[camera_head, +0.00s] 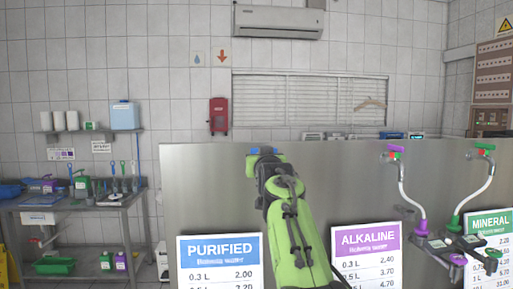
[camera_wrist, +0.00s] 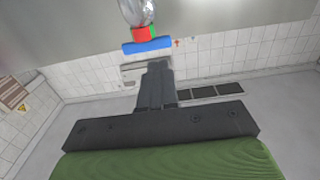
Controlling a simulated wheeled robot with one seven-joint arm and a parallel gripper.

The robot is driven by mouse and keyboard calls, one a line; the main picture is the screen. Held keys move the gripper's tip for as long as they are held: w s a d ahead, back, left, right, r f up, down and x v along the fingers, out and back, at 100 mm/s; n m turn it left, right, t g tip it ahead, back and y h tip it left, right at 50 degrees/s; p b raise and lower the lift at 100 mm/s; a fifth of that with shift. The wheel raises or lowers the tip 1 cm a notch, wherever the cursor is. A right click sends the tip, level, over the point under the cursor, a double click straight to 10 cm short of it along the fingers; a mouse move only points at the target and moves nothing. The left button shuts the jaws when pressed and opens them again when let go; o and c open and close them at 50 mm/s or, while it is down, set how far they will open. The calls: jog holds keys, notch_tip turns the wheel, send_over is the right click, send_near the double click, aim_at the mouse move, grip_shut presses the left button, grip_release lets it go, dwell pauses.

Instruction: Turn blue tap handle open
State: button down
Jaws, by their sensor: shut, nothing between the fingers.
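The blue tap handle (camera_wrist: 147,46) is a short flat bar in the wrist view, on a tap with red and green parts (camera_wrist: 144,33) and a shiny metal pipe. In the head view a bit of the blue handle (camera_head: 256,151) shows at the rack's top edge, above the PURIFIED sign, and my arm hides most of the tap. My gripper (camera_wrist: 155,65) is shut and empty. Its dark fingertips appear just below the handle in the wrist view, with a small gap in the picture. Whether they touch cannot be told.
The steel rack panel (camera_head: 200,190) carries PURIFIED (camera_head: 220,262), ALKALINE (camera_head: 366,255) and MINERAL (camera_head: 489,240) signs. A purple-handled tap (camera_head: 396,149) and a green-handled tap (camera_head: 484,147) stand to the right. A steel table (camera_head: 75,200) with bottles is at the left.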

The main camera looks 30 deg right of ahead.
aim_at(257, 151)
jog(key=p+x, duration=0.1)
jog(key=x, duration=0.1)
jog(key=p+x, duration=0.2)
jog(key=r+p+x, duration=0.1)
jog(key=p+x, duration=0.1)
jog(key=shift+w+d, duration=0.1)
jog(key=shift+w, duration=0.15)
jog(key=shift+w+d+f+p, duration=0.35)
jog(key=shift+w+d, duration=0.05)
jog(key=shift+w, duration=0.25)
jog(key=shift+s+a, duration=0.1)
jog(key=shift+a, duration=0.05)
